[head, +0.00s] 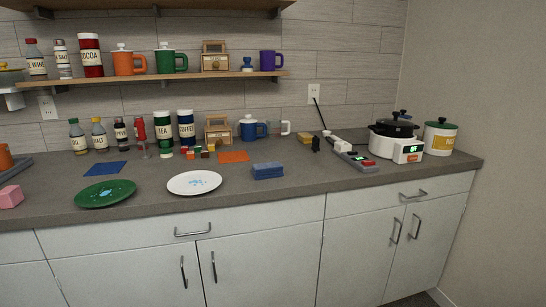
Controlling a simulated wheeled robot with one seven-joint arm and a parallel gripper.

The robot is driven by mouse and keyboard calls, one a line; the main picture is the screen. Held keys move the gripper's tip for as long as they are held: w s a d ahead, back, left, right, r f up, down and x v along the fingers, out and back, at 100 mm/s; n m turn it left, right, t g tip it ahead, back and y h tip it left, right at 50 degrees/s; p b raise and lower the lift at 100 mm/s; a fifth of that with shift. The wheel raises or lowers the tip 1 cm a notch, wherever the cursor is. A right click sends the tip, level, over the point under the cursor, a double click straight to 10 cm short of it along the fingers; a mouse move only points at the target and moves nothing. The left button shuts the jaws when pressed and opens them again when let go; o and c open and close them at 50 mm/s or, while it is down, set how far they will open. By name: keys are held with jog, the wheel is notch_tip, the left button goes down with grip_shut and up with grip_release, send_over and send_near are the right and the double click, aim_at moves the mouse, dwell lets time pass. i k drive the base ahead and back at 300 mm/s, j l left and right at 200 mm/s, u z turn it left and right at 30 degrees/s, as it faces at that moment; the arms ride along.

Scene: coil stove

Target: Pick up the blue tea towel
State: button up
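A thick, folded blue cloth (268,172), which looks like the blue tea towel, lies near the front edge of the grey counter, right of the white plate. Its top and front side show, and nothing covers it. A thin, flat dark-blue square (106,168) lies farther left behind the green plate; I cannot tell whether it is cloth. My gripper is not in view.
A white plate (208,183) and a green plate (88,200) lie left of the folded cloth on the counter (300,189). An orange square (233,156) lies behind it. A power strip (354,160) and a white cooker (381,146) stand to the right. Counter around the cloth is clear.

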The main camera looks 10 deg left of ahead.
aim_at(271, 169)
jog(key=i+u, duration=0.1)
jog(key=i, duration=0.8)
jog(key=i+l+u, duration=0.1)
jog(key=i, duration=0.8)
jog(key=l, duration=0.1)
